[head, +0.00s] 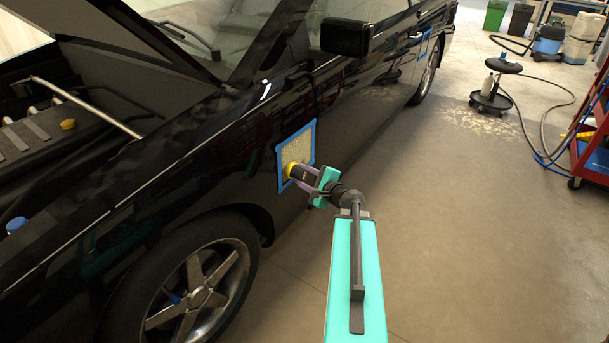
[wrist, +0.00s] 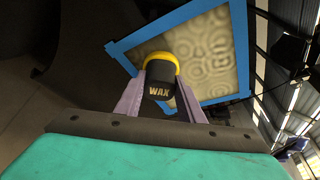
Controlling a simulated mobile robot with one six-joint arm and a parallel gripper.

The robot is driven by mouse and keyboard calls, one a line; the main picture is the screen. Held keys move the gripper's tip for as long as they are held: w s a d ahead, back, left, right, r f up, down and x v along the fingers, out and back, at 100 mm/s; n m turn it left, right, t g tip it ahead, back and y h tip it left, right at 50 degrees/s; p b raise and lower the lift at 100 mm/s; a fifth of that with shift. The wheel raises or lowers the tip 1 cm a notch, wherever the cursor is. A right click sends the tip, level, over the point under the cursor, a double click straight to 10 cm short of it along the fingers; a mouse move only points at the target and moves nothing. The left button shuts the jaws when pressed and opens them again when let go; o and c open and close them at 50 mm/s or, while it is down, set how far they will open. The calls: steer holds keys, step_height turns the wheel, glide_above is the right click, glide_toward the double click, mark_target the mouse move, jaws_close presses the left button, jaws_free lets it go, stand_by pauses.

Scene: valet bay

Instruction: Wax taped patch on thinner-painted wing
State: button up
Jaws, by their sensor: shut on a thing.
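My gripper (head: 308,174) is shut on a dark wax applicator (head: 297,172) with a yellow pad. In the wrist view the applicator (wrist: 159,82) is marked "WAX" and sits between the two purple fingers of my gripper (wrist: 160,95). The patch (head: 298,147) is framed in blue tape on the black car's front wing (head: 240,130), behind the wheel. In the wrist view the patch (wrist: 205,55) shows pale, hazy swirl rings. The yellow pad is at the patch's lower part; it looks in contact, but I cannot be sure. The applicator hides some of the patch.
The open bonnet (head: 130,35) and front wheel (head: 200,285) are at left. The wing mirror (head: 346,36) juts out above. A second blue-taped patch (head: 424,44) is further back. A wheeled stool (head: 492,90), hose and red trolley (head: 590,150) stand right. The floor beside the car is clear.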

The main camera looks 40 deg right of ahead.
stand_by(0.3)
steer(key=shift+s+a+b, duration=0.25)
steer(key=shift+a+b, duration=0.05)
steer(key=shift+a, duration=0.55)
steer(key=shift+a+r+p, duration=0.15)
steer(key=shift+p, duration=0.15)
steer(key=shift+a+p, duration=0.35)
steer(key=shift+p, duration=0.4)
steer(key=shift+s+a+p, duration=0.15)
steer(key=shift+a+p, duration=0.4)
steer(key=shift+p, duration=0.4)
steer(key=shift+w+d, duration=0.2)
steer(key=shift+d, duration=0.8)
steer(key=shift+w+d, duration=0.15)
steer(key=shift+d, duration=0.85)
